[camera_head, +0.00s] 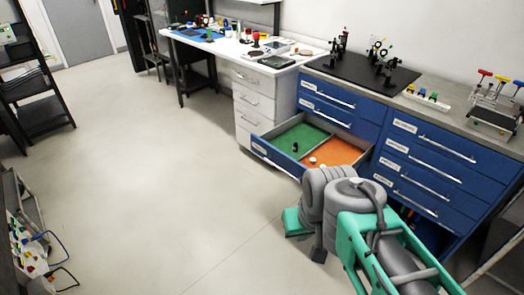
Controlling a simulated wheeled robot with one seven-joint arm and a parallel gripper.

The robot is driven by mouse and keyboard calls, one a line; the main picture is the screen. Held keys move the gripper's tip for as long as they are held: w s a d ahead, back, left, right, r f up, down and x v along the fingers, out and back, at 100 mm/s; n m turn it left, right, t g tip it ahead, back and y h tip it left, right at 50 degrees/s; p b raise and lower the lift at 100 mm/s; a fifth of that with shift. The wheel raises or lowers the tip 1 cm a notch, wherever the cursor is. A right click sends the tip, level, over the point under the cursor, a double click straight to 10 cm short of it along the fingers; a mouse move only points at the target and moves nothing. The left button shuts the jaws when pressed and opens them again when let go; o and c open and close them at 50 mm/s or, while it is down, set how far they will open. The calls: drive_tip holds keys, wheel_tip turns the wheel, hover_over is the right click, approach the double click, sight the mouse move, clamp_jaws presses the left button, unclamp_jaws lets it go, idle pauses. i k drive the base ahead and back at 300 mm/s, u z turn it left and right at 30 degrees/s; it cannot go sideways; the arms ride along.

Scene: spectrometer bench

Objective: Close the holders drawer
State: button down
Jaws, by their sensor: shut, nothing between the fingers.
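A blue drawer (275,161) of the left blue cabinet is pulled out over the floor. Its front label is too small to read. Inside are a green compartment (286,136) and an orange one (340,150), split by a thin divider. A small black piece (294,147) lies on the green, and small pale pieces lie near the divider. My grey and teal arm is at the lower right, in front of the drawer's right end, which it partly hides. I cannot make out my gripper's fingers; they seem hidden behind my arm.
The other blue drawers (440,158) look shut. A white drawer unit (254,100) stands left of the open drawer. A black optics board (362,77) lies on the worktop above. Open floor (150,180) spreads left. A rack (30,235) stands at lower left.

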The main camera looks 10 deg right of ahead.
sight(330, 145)
drive_tip(key=u, duration=0.55)
drive_tip(key=i, duration=1.45)
drive_tip(key=u, duration=0.5)
